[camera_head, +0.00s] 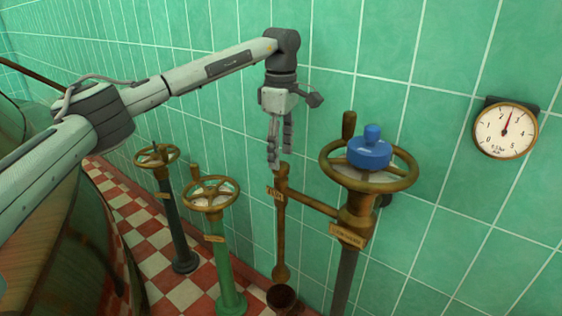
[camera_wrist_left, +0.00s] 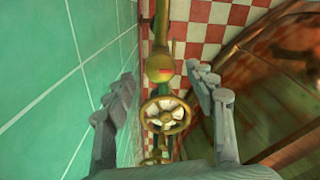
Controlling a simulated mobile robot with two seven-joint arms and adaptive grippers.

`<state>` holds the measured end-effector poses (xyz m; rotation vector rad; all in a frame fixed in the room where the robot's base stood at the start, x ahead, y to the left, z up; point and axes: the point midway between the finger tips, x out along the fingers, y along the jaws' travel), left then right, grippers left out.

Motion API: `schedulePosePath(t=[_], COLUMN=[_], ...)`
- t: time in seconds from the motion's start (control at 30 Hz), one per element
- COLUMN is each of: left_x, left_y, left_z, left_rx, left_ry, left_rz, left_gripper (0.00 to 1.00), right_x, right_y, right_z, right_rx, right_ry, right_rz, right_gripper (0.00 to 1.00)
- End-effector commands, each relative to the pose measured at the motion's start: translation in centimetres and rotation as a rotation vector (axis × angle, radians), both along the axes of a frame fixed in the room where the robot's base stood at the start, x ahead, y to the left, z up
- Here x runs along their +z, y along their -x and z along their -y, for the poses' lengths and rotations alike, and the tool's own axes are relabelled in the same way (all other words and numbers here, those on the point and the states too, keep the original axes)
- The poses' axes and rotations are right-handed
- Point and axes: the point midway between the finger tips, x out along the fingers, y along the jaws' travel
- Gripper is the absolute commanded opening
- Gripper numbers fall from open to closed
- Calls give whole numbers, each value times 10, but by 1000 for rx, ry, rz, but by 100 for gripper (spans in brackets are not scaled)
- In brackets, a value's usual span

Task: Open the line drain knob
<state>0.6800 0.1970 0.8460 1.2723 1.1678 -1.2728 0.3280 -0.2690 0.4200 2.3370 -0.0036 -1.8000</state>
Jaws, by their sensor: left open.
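My left gripper (camera_head: 279,157) points down with its fingers apart, just above the small brass knob (camera_head: 282,169) on top of the thin brass side pipe. The fingertips nearly overlap the knob in the head view; I cannot tell whether they touch it. A small tag (camera_head: 275,193) hangs below the knob, its text too small to read. In the left wrist view the two open fingers (camera_wrist_left: 160,95) frame a brass fitting with a red mark (camera_wrist_left: 160,68); nothing is gripped. My right gripper is not in view.
A large brass handwheel with a blue knob (camera_head: 370,152) stands right of the gripper. Two smaller handwheels (camera_head: 211,194) (camera_head: 157,156) on posts stand left. A gauge (camera_head: 506,131) hangs on the green tiled wall (camera_head: 440,60) close behind. A dark bucket (camera_head: 284,298) sits below.

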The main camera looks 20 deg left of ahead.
Motion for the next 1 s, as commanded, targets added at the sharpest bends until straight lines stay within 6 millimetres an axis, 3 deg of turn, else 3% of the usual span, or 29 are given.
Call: schedulePosePath(t=[0.2,0.53,0.9,1.0], left_x=[-23,-27,-26,-26], left_y=[0,0,0,0], left_z=[0,1,1,1], left_rx=[0,-1,-1,0], left_ry=[0,0,1,1], left_rz=[-1,1,0,0], left_gripper=[56,54,8,6], right_x=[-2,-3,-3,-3], right_y=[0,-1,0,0], right_z=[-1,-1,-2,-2], right_rx=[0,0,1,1], right_ry=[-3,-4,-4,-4], right_rz=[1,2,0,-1], right_gripper=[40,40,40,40])
